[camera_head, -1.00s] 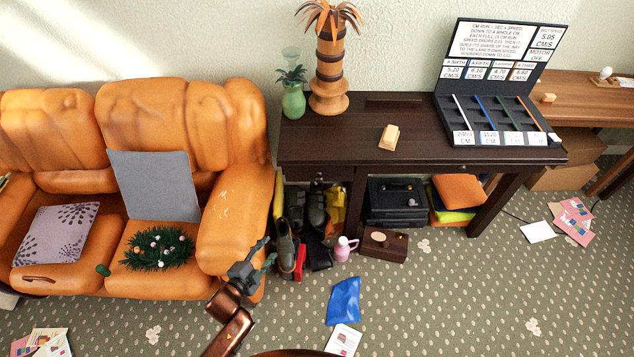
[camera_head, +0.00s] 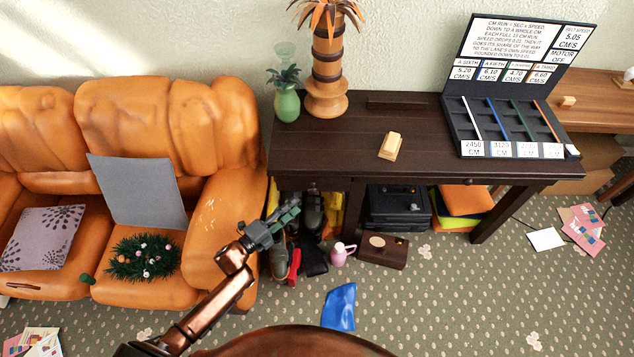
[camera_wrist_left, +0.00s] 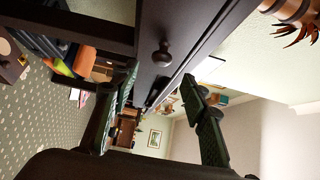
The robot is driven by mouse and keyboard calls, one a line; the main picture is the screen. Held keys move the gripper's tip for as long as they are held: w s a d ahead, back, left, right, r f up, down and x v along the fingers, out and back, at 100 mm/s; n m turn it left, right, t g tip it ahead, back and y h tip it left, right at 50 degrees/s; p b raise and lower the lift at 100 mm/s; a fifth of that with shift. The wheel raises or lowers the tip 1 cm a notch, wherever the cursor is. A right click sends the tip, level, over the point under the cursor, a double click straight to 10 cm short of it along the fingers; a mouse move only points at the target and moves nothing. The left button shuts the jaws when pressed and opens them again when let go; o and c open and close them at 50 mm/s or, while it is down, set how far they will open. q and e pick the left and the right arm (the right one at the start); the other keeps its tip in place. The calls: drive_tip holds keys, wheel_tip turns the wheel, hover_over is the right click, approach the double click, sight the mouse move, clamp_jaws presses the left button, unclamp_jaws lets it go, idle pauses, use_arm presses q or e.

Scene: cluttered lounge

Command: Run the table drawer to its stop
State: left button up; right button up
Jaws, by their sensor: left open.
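The dark wooden table (camera_head: 335,150) stands against the wall. Its drawer front with a round dark knob (camera_wrist_left: 162,55) faces my left gripper in the left wrist view. My left gripper (camera_head: 292,211) is in front of the table's left end, close to the sofa arm, and hides part of that end. In the left wrist view the left gripper (camera_wrist_left: 158,74) is open, with nothing between its fingers. The knob lies ahead of the gap, apart from both fingers. I cannot tell how far the drawer stands out. My right gripper is not in view.
An orange sofa (camera_head: 225,200) is close on the left. Shoes (camera_head: 312,215), a pink jug (camera_head: 340,254) and a black case (camera_head: 398,205) are under or before the table. A vase (camera_head: 287,103) and a display board (camera_head: 525,50) stand on top.

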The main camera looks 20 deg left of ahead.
sight(310, 193)
use_arm(q)
drive_tip(key=b+x, duration=0.1)
drive_tip(key=x, duration=0.6)
drive_tip(key=shift+w+d+r+b, duration=0.15)
drive_tip(key=shift+w+d+b, duration=0.15)
drive_tip(key=shift+w, duration=0.3)
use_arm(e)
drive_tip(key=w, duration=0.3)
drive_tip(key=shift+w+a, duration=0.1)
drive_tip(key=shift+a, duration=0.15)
use_arm(q)
drive_tip(key=shift+c, duration=0.3)
